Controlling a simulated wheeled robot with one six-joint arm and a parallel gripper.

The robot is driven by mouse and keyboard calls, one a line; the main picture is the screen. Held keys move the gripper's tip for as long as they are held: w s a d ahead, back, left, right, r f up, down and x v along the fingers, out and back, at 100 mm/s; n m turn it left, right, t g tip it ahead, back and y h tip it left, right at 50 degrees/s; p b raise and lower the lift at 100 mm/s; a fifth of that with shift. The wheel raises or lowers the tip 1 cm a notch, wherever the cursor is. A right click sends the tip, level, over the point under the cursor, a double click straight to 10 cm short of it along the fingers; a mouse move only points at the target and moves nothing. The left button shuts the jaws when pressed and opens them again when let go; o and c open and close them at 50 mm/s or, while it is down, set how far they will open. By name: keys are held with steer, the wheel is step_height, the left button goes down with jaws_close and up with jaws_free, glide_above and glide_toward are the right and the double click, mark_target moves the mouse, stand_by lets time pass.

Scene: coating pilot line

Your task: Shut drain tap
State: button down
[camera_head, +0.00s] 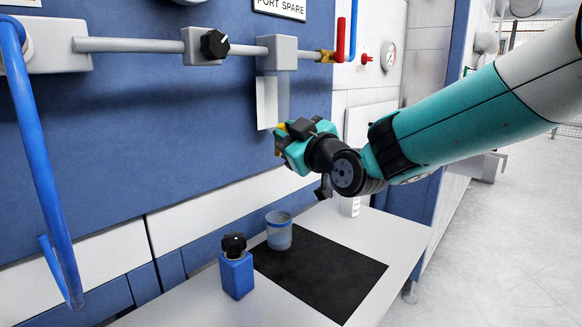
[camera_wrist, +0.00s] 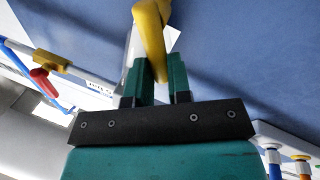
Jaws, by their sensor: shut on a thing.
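The drain tap shows mainly as a yellow handle (camera_wrist: 150,35) in the wrist view. It stands up between the green fingers of my gripper (camera_wrist: 158,78), which are shut on its near end. In the head view my gripper (camera_head: 283,142) is at the wall, below the pale block (camera_head: 277,54) on the grey pipe. Only a bit of yellow (camera_head: 281,127) shows there beside the fingers. The tap's body is mostly hidden, so I cannot tell whether it is open or shut.
A beaker (camera_head: 279,236) stands on a black mat (camera_head: 335,280) below my gripper. A blue bottle (camera_head: 237,275) with a black cap stands left of it. A red valve handle (camera_head: 340,38) and a black knob (camera_head: 214,44) are on the pipe above. The mat's front is clear.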

steer(key=f+n+y+b, duration=0.1)
steer(key=n+b, duration=0.4)
steer(key=b, duration=0.2)
steer(key=s+f+n+g+y+b, duration=0.1)
steer(key=n+b, duration=0.3)
steer(key=b, duration=0.4)
steer(key=a+f+n+g+y+b, duration=0.1)
steer(key=f+n+y+b, duration=0.1)
steer(key=n+b, duration=0.3)
steer(key=shift+s+n+b, duration=0.2)
steer(key=shift+n+b, duration=0.1)
steer(key=shift+b, duration=1.4)
steer(key=c, duration=1.1)
jaws_free()
steer(key=shift+o, duration=0.2)
steer(key=b+v, duration=0.2)
steer(key=v, duration=1.5)
steer(key=shift+f, duration=0.2)
